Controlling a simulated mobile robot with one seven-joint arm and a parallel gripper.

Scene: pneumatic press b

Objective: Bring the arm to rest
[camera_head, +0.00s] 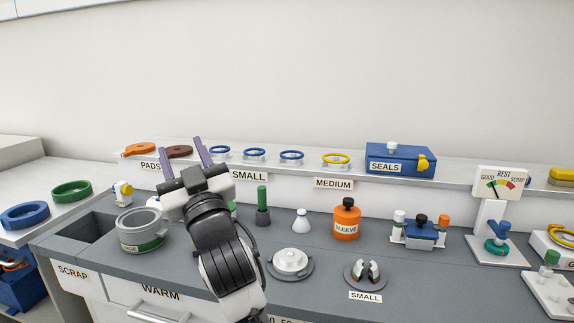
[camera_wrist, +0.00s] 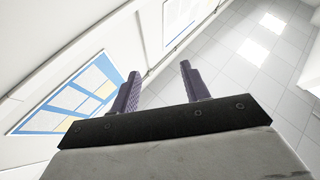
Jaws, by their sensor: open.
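My gripper (camera_head: 185,155) is raised above the left part of the grey bench, with its fingers pointing up toward the wall. The two purple fingers are apart and nothing is between them.
A grey pot (camera_head: 140,232) stands left of my arm. A round metal disc (camera_head: 290,262), an orange SLEEVE bottle (camera_head: 347,220) and a blue fixture (camera_head: 421,233) stand to the right. A shelf behind carries rings and a blue SEALS box (camera_head: 400,160). The space above the bench at right is clear.

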